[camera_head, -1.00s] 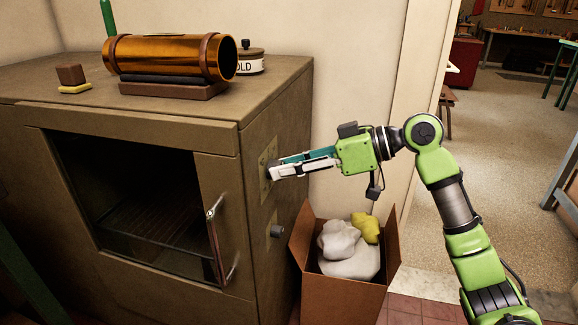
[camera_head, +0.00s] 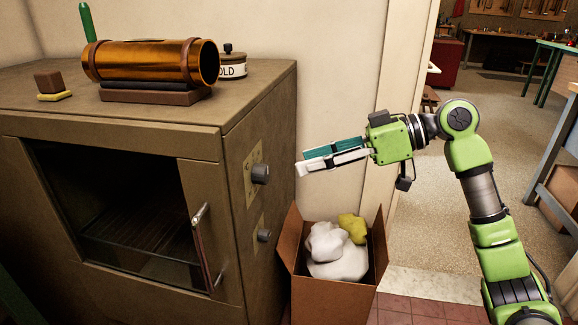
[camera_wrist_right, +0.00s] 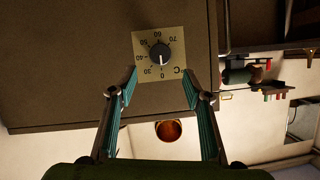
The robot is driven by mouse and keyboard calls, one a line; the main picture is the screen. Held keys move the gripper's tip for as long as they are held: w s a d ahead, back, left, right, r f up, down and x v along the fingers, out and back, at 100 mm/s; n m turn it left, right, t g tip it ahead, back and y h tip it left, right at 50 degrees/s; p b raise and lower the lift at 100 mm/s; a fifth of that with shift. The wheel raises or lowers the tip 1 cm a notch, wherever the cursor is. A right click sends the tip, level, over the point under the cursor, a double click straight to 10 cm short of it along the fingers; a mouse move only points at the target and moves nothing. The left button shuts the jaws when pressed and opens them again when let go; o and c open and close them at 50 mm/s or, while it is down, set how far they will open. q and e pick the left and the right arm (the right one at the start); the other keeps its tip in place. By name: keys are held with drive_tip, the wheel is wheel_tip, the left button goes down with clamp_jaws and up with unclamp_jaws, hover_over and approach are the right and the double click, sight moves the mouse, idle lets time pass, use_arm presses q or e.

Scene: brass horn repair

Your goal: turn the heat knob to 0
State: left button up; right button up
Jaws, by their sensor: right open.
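The heat knob (camera_head: 261,174) is a dark round knob on a pale dial plate (camera_head: 251,170) on the right side of a brown oven (camera_head: 120,120). In the right wrist view the knob (camera_wrist_right: 160,53) shows face on, with numbers around it and °C on the plate. Its white mark points down at the 0. My right gripper (camera_head: 301,163) is open and empty, a short way to the right of the knob and not touching it. In the wrist view its two fingers (camera_wrist_right: 160,86) stand apart below the knob. My left gripper is out of view.
A second knob (camera_head: 264,236) sits lower on the same side. A cardboard box (camera_head: 331,299) with white and yellow wads stands below my right gripper. The oven's glass door is shut.

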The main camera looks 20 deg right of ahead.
drive_tip(key=shift+v, duration=1.65)
